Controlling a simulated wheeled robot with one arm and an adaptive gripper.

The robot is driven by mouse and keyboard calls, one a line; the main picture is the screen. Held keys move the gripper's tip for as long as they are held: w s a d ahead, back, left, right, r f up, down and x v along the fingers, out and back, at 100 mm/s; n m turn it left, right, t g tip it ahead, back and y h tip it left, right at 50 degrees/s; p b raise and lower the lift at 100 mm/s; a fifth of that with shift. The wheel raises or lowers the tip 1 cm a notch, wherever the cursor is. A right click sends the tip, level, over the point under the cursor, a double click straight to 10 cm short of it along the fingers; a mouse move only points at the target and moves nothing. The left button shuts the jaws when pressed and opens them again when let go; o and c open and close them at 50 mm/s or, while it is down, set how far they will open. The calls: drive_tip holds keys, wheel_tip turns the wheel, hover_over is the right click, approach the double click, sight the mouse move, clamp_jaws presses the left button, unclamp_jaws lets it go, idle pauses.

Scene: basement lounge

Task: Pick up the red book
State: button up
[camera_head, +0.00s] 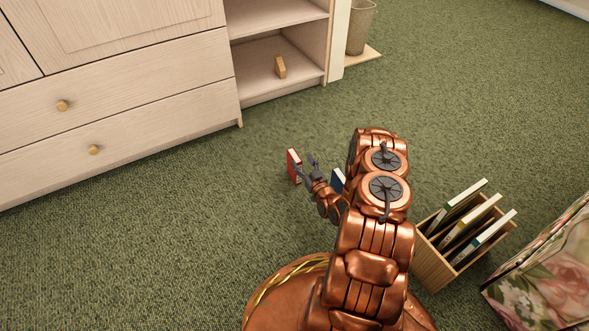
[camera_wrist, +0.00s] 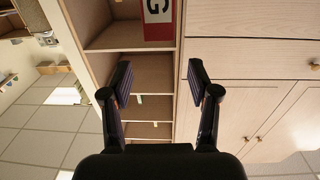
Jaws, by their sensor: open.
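The red book (camera_head: 292,164) stands upright on the green carpet, to the left of my arm in the head view. In the wrist view the red book (camera_wrist: 158,38) shows at the top edge, with a white panel and a dark letter, cut off by the frame. My gripper (camera_head: 306,165) is open beside the book, its fingertips close to it. In the wrist view my gripper (camera_wrist: 160,72) has its two dark fingers wide apart with nothing between them, and the book appears above the gap. Whether a fingertip touches the book I cannot tell.
A blue book (camera_head: 337,181) stands behind my arm, partly hidden. A wooden crate (camera_head: 433,269) with several books is at the right, near a floral item (camera_head: 548,283). A pale cabinet (camera_head: 120,110) with open shelves fills the upper left. Carpet between cabinet and book is clear.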

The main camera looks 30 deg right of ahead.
sight(291, 154)
wheel_tip(291, 154, down, 7)
drive_tip(key=b, duration=0.3)
drive_tip(key=w+b, duration=0.2)
drive_tip(key=w, duration=0.5)
drive_tip(key=shift+w+d+r, duration=0.25)
drive_tip(key=shift+d+r, duration=0.05)
drive_tip(key=shift+d, duration=0.15)
clamp_jaws()
